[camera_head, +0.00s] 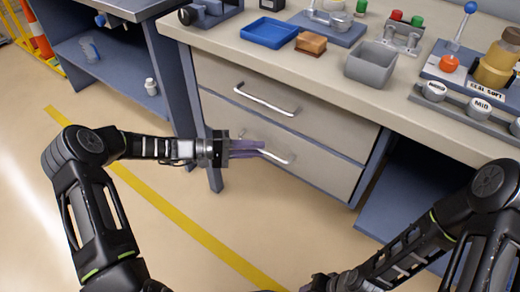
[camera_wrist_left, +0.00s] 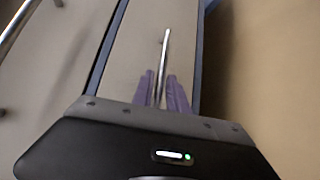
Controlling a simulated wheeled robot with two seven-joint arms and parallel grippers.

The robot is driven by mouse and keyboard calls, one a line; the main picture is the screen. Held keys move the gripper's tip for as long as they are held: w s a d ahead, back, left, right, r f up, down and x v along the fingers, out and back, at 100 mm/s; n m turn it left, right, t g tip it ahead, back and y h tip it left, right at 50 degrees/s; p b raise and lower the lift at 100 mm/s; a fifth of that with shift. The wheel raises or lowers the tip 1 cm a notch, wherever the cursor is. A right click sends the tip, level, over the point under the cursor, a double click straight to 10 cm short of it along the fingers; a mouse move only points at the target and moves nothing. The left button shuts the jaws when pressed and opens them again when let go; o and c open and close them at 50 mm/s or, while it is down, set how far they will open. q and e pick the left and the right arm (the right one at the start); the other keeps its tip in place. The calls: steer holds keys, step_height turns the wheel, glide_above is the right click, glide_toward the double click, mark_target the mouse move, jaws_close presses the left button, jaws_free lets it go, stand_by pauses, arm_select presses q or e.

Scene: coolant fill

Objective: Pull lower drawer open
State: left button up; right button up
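The lower drawer (camera_head: 330,174) is a beige front in the workbench, below the upper drawer, and looks shut. Its silver bar handle (camera_head: 277,157) is partly hidden by my left gripper (camera_head: 262,149). In the left wrist view, the handle (camera_wrist_left: 165,48) runs down between the purple fingers of my left gripper (camera_wrist_left: 161,80). The fingers are apart, one on each side of the bar, and I see no clear grip on it. My right gripper (camera_head: 318,284) is at the bottom edge of the head view, dark and partly cut off; its fingers cannot be made out.
The upper drawer (camera_head: 310,122) is shut, with its own handle (camera_head: 266,101). The worktop holds a blue tray (camera_head: 269,32), a grey bin (camera_head: 370,65) and several other items. The floor in front of the drawers is clear, with a yellow line (camera_head: 190,222).

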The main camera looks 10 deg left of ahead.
arm_select(q)
steer(key=shift+x, duration=0.85)
steer(key=shift+c, duration=0.6)
jaws_close()
